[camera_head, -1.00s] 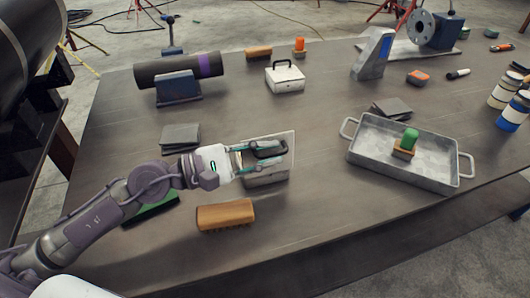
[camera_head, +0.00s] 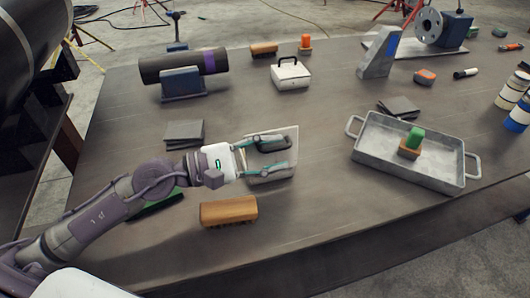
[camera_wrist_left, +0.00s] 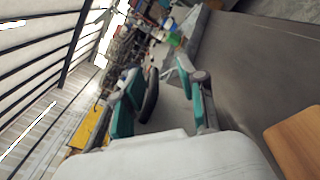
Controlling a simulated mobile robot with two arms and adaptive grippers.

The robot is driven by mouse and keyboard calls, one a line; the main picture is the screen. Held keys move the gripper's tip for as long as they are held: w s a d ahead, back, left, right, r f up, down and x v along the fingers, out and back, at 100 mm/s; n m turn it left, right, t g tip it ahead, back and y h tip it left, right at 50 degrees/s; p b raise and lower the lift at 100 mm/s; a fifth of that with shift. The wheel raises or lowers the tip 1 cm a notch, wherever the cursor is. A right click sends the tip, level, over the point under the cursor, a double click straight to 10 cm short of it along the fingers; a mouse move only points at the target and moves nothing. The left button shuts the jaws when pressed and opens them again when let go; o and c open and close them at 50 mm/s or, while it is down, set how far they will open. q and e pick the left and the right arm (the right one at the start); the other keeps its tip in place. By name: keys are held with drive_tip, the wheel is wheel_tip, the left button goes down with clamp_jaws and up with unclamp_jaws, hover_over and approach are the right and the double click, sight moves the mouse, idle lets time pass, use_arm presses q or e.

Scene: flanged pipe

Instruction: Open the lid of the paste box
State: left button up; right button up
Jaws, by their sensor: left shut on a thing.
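The paste box (camera_head: 272,174) is a grey metal box at the middle front of the table in the head view. Its flat lid, with a dark handle (camera_wrist_left: 150,95), looks tilted up towards the camera; my fingers hide part of it. My left gripper (camera_head: 270,151) reaches in from the left with its teal-padded fingers on either side of the handle, and is shut on it. In the left wrist view the dark curved handle stands between the two fingers (camera_wrist_left: 160,100). My right gripper is not in view.
A wooden brush (camera_head: 228,211) lies just in front, left of the box. Grey pads (camera_head: 184,134) lie behind my wrist. A metal tray (camera_head: 372,170) with a green-topped brush stands to the right. A white box (camera_head: 290,75) with a black handle stands farther back.

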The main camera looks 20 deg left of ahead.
use_arm(q)
drive_tip(key=v, duration=1.2)
drive_tip(key=shift+r, duration=0.1)
idle(0.4)
